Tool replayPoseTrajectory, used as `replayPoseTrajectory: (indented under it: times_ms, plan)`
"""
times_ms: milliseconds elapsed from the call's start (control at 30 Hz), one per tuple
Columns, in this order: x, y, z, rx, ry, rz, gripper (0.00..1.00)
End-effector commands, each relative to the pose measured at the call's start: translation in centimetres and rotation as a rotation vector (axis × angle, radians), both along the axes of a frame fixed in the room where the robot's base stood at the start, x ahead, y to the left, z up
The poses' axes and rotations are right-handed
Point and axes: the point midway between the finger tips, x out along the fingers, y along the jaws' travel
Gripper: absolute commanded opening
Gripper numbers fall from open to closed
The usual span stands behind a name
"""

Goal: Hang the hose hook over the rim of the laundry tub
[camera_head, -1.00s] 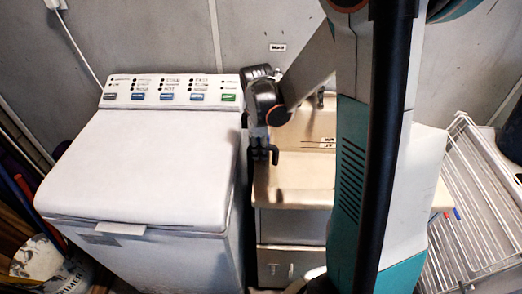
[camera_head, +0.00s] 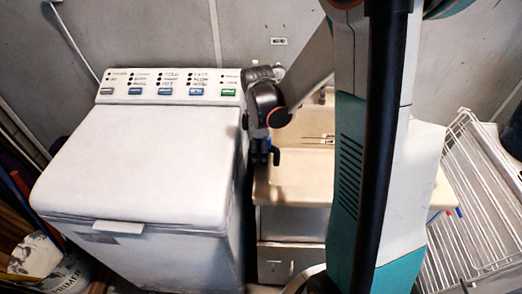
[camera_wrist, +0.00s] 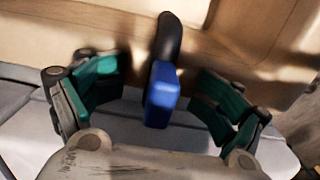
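The hose hook, a blue block (camera_wrist: 160,95) with a black curved end (camera_wrist: 169,36), shows in the wrist view. Its black end lies against the cream laundry tub (camera_wrist: 60,40), crossing its edge; I cannot tell whether it bears on the rim. In the head view the black end (camera_head: 276,156) is at the left front of the tub (camera_head: 300,192). My gripper (camera_wrist: 163,98) has its teal fingers spread on both sides of the blue block, with gaps on each side. In the head view my gripper (camera_head: 262,152) is small and partly hidden by its own wrist.
A white washing machine (camera_head: 140,165) stands close on the left of the tub, with a narrow dark gap between them. A white wire rack (camera_head: 470,215) stands at the right. A bucket (camera_head: 38,258) is at the lower left. My arm hides the tub's right part.

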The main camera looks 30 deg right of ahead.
Motion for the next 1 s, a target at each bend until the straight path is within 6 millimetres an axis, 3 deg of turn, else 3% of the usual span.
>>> replayPoseTrajectory:
  times_ms: [267,800,1000]
  plan:
    - [0.1,0.0,0.7,0.0,-0.001,0.0,0.8]
    - [0.2,0.3,9.9,-0.001,-0.001,0.0,0.8]
    - [0.2,0.3,11.7,-0.001,-0.001,0.0,0.8]
